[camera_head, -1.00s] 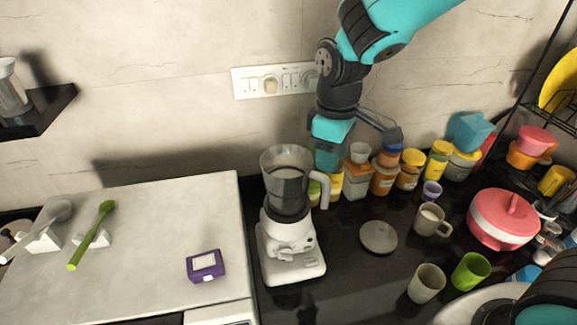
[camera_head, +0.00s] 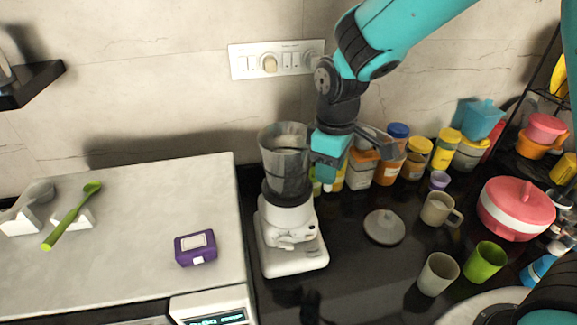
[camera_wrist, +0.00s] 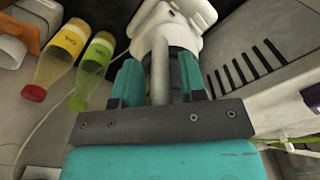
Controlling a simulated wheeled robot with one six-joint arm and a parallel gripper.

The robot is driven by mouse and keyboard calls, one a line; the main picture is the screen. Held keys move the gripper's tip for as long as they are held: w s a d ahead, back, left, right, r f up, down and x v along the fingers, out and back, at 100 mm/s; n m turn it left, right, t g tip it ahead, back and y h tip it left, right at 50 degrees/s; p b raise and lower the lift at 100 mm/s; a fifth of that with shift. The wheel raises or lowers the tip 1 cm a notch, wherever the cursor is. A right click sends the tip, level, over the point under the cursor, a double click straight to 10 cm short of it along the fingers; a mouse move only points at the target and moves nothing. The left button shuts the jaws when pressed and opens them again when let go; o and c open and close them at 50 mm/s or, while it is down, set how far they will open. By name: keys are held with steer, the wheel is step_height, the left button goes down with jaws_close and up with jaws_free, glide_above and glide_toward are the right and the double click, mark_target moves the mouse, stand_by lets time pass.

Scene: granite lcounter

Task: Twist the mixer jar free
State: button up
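The mixer jar (camera_head: 283,165) is a clear, upright cup with a dark lower part, seated on the white mixer base (camera_head: 290,245) in the head view. My gripper (camera_head: 323,175) is at the right side of the jar, where it hides the handle. In the wrist view, the grey jar handle (camera_wrist: 160,70) stands between the two teal fingers of my gripper (camera_wrist: 161,78). The fingers look apart, with a narrow gap beside the handle. The white mixer base (camera_wrist: 172,22) shows beyond them.
Several spice jars (camera_head: 415,158) stand against the wall just right of my gripper. A grey lid (camera_head: 384,227), a mug (camera_head: 437,210) and cups lie farther right. A purple box (camera_head: 195,248) sits on the pale counter at left. Dark counter in front of the lid is clear.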

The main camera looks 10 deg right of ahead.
jaws_close()
steer(key=shift+w+d+n+p, duration=0.3)
steer(key=shift+w+n, duration=0.3)
steer(key=shift+n, duration=0.25)
steer(key=shift+w+d+n+p, duration=0.2)
steer(key=shift+w+d+n, duration=0.3)
steer(key=shift+n, duration=0.35)
steer(key=shift+a, duration=0.1)
steer(key=shift+w, duration=0.15)
steer(key=w+n, duration=0.1)
steer(key=w+n+p, duration=0.1)
steer(key=n, duration=0.1)
steer(key=shift+w+d, duration=0.2)
steer(key=shift+d, duration=0.15)
